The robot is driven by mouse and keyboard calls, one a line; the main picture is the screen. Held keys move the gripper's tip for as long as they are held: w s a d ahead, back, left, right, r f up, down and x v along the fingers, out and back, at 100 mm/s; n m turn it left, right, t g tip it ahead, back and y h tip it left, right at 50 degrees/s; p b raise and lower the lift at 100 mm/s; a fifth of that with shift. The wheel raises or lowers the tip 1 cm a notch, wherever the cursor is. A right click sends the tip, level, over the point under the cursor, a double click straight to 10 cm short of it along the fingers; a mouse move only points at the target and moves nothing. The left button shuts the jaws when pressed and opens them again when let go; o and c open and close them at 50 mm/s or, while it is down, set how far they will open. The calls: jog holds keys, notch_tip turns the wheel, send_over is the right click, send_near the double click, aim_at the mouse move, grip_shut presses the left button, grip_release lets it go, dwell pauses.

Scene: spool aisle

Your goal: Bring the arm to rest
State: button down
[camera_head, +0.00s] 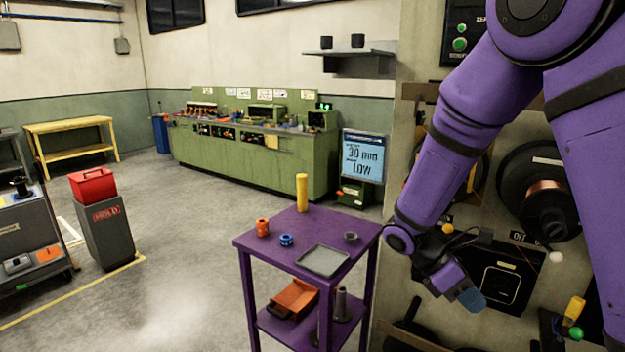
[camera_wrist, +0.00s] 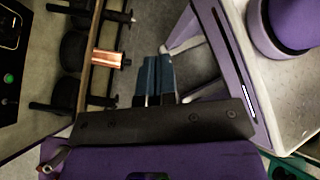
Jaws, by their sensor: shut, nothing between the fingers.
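My purple arm comes down from the upper right in the head view, bent at the elbow. My gripper (camera_head: 471,298) hangs at the lower right, in front of the spool machine and to the right of the purple table. In the wrist view the blue fingers of my gripper (camera_wrist: 156,75) lie side by side, shut, with nothing between them. No object hangs from it.
The purple table (camera_head: 265,238) holds a grey tray (camera_head: 324,261), a yellow cylinder (camera_head: 302,192) and small coloured rings. A machine with a copper spool (camera_head: 546,198) stands close behind my arm; a copper spool shows in the wrist view (camera_wrist: 107,58). Open floor lies left.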

jog(key=s+r+m+t+y, duration=0.4)
jog(key=s+r+m, duration=0.4)
jog(key=r, duration=0.2)
jog(key=s+r+m+t+y, duration=0.5)
jog(key=s+r+m, duration=0.3)
jog(key=r, duration=0.3)
jog(key=shift+d+r+t, duration=0.25)
jog(key=shift+t, duration=0.65)
